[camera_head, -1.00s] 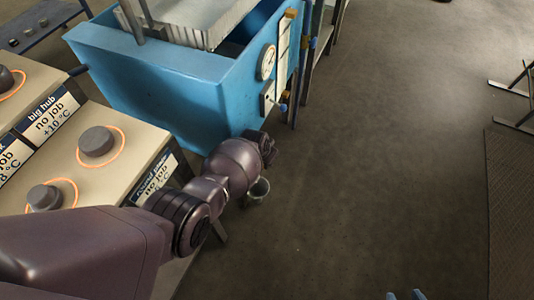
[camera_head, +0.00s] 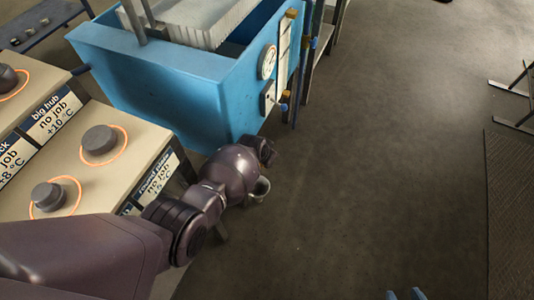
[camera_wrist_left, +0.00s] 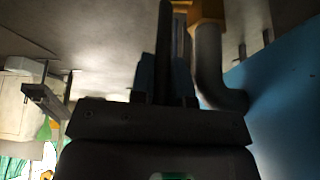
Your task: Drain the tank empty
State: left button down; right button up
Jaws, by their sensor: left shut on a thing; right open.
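The blue tank (camera_head: 150,90) stands at the upper middle of the head view, with a round gauge (camera_head: 267,62) on its near right face. A pale ribbed block (camera_head: 205,28) is in its top; I cannot tell the liquid level. My left arm reaches to the tank's lower corner, and its wrist hides the left gripper there. In the left wrist view the left gripper (camera_wrist_left: 165,75) is shut on a dark bar (camera_wrist_left: 164,30), beside a yellow fitting (camera_wrist_left: 207,10) and a grey bent pipe (camera_wrist_left: 210,70). My right gripper (camera_head: 405,295) is open and empty at the bottom edge.
A beige console (camera_head: 130,175) with dark round knobs and labels is at left. The floor (camera_head: 400,150) at middle right is clear. A dark mat (camera_head: 510,210) lies at the right edge.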

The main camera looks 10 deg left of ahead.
pick_arm(q)
jog(key=shift+s+a+f+t, duration=0.1)
jog(key=shift+s+a+t, duration=0.1)
jog(key=shift+s+t, duration=0.45)
jog(key=s+t, duration=0.1)
jog(key=s+f+t+h+b, duration=0.1)
jog(key=t, duration=0.1)
jog(key=a+t+h+b, duration=0.1)
jog(key=shift+s+f+t, duration=0.15)
jog(key=shift+s+t, duration=0.1)
jog(key=shift+s, duration=0.15)
pick_arm(e)
jog(key=shift+w+a+f+n, duration=0.2)
jog(key=shift+w+n, duration=0.1)
jog(key=shift+w, duration=0.1)
pick_arm(q)
jog(key=c, duration=1.4)
grip_release()
pick_arm(e)
jog(key=shift+s+d, duration=0.1)
jog(key=shift+s, duration=0.15)
